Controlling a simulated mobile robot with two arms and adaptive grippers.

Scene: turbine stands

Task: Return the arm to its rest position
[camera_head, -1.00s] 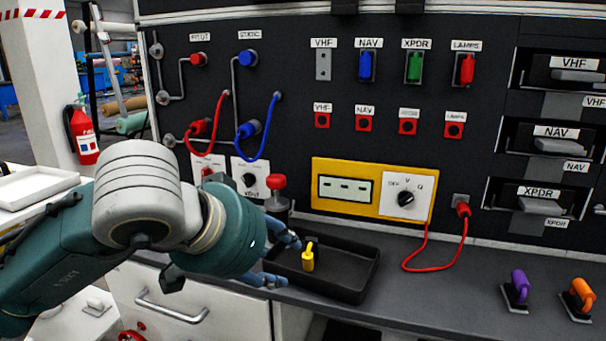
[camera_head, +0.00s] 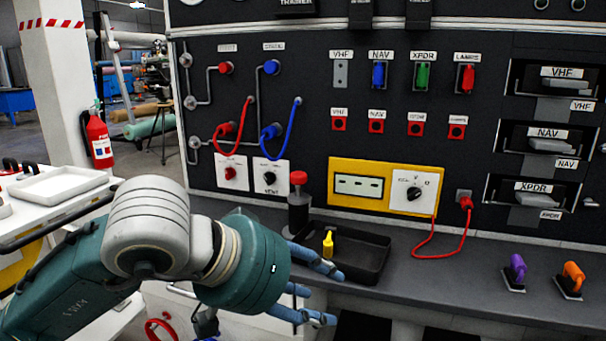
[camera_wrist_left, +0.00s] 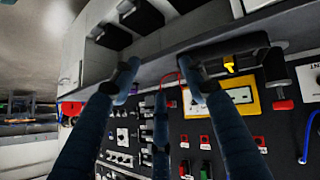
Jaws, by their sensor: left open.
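My left gripper (camera_head: 322,292) is in front of the bench edge, at the lower middle of the head view. Its blue fingers are spread apart with nothing between them. In the left wrist view the open fingers (camera_wrist_left: 160,85) point toward the bench front and the panel. My left arm comes in from the left, bent at a large grey joint. A black tray (camera_head: 365,262) on the bench is just beyond the fingers and holds a yellow piece (camera_head: 328,244) standing at its left side. My right gripper is not in view.
A yellow meter (camera_head: 385,187) stands on the bench against the panel. A red-topped post (camera_head: 299,200) is left of the tray. Purple (camera_head: 516,270) and orange (camera_head: 572,278) handled pieces sit at the right. A white tray (camera_head: 58,184) lies on a side surface at the left.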

